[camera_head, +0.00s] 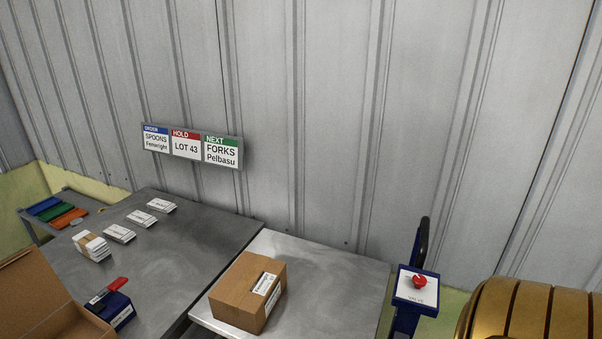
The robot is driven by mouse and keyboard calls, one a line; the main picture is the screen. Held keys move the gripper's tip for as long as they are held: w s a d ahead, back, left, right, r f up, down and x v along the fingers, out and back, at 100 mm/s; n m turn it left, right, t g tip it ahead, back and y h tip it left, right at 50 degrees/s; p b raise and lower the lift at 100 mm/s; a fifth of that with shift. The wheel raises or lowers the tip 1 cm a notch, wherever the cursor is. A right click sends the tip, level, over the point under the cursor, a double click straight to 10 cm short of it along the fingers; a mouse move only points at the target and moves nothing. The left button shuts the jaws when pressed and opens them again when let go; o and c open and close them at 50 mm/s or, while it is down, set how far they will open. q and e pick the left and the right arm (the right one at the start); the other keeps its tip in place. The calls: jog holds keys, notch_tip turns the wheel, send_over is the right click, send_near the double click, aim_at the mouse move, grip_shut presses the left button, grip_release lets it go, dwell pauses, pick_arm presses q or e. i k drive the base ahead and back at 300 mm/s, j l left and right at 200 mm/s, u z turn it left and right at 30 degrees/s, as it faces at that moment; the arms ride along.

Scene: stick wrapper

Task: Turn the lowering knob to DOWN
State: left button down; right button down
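In the head view, a red knob (419,282) sits on the white top plate of a blue post (408,318) at the lower right. The plate carries small lettering that seems to read VALVE; I cannot make out a DOWN mark or the knob's exact setting. A black handle (423,238) stands up behind it. Neither of my grippers is in view.
A closed cardboard box (239,292) stands on the grey table (340,272) left of the post. A steel bench (205,222) holds several white stacks and a blue box with a red handle (113,288). A gold ribbed object (530,312) is at lower right.

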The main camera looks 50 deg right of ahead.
aim_at(419, 281)
jog(key=z, duration=2.35)
